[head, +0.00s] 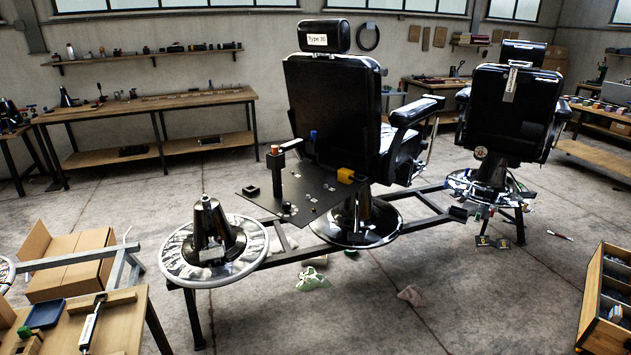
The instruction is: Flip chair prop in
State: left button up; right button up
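A black barber chair (332,95) stands in the middle, seen from behind, with a "Type 20" label on its headrest (324,37). Its round chrome base (356,229) rests on a dark metal frame (430,219). A second black barber chair (510,110) stands to the right, also seen from behind, with a tag hanging on its back. I cannot tell which part is the chair prop. Neither of my grippers shows in the head view.
A black plate (262,204) with small parts sticks out behind the middle chair. A bare chair base (213,248) sits on the frame's left end. A wooden table (116,322) is front left, a wooden bin (592,318) front right. Cloths (312,280) lie on the floor.

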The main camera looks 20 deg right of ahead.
aim_at(344, 175)
jog(key=i+z, duration=0.15)
jog(key=z, duration=0.7)
jog(key=i+l, duration=0.25)
jog(key=i, duration=0.25)
jog(key=i+l, duration=0.2)
jog(key=i, duration=0.3)
jog(key=i+l, duration=0.25)
jog(key=i, duration=0.2)
jog(key=i+l, duration=0.2)
jog(key=i, duration=0.3)
jog(key=i+l, duration=0.25)
jog(key=i, duration=0.25)
jog(key=i+l, duration=0.2)
jog(key=i, duration=0.3)
jog(key=l+z, duration=0.05)
